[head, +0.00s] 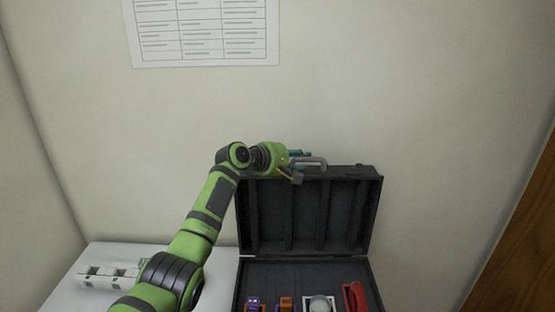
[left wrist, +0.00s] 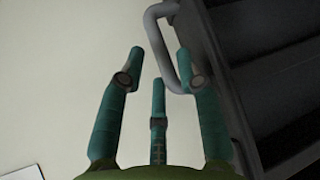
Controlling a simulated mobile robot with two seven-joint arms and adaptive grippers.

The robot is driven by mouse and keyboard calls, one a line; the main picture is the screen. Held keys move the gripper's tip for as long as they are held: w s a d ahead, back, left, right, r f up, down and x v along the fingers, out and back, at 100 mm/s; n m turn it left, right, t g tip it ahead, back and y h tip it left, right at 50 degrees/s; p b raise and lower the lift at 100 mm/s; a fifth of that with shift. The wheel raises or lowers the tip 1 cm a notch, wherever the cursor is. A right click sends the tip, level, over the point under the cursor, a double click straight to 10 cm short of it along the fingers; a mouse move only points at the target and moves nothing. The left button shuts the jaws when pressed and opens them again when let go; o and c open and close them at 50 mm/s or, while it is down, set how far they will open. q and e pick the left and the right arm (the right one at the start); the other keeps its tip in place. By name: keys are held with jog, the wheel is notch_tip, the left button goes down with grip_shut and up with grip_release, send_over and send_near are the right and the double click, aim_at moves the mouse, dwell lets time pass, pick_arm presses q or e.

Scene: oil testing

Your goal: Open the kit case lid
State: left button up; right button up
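The black kit case (head: 306,215) stands at the wall with its lid raised about upright, the ribbed inside of the lid facing me. Its grey handle (head: 310,162) is at the lid's top edge. My left gripper (head: 303,155) is at that top edge, beside the handle. In the left wrist view its teal fingers (left wrist: 160,75) are spread apart with nothing clamped between them. The handle (left wrist: 158,45) lies by the right finger, which partly covers it; I cannot tell whether they touch. My right gripper is not in view.
The case's base holds a purple item (head: 253,302), an orange item (head: 286,303), a round pale item (head: 319,305) and a red item (head: 355,296). A white object (head: 108,275) lies on the white table (head: 110,252) at left. A chart (head: 203,30) hangs on the wall behind.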

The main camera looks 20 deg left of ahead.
pick_arm(q)
jog(key=v, duration=0.8)
jog(key=shift+s+a, duration=0.2)
